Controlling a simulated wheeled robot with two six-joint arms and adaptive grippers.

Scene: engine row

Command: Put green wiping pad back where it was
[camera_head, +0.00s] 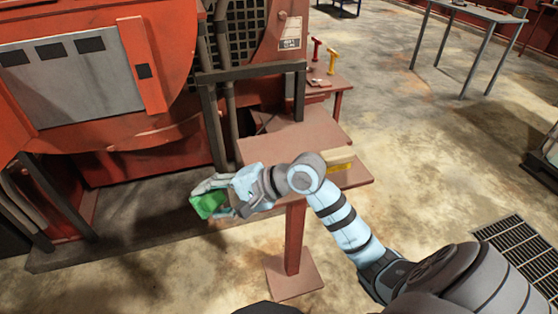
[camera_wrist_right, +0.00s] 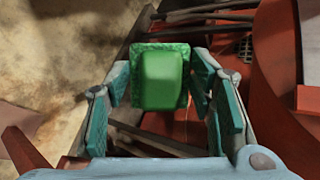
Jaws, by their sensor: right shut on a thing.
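The green wiping pad (camera_head: 208,205) is at the tip of my right gripper (camera_head: 207,192) in the head view, held in the air left of a small brown stand. In the right wrist view the pad (camera_wrist_right: 165,80) sits between the two fingers of the right gripper (camera_wrist_right: 160,92), which is shut on it. Part of the pad's sides is hidden by the fingers. My left gripper is in neither view.
The brown stand's top (camera_head: 270,146) lies under and behind my right forearm, with a yellow-marked strip (camera_head: 340,165) on its right part. A big red engine (camera_head: 75,110) fills the left. A red table (camera_head: 335,80) with small tools stands behind.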

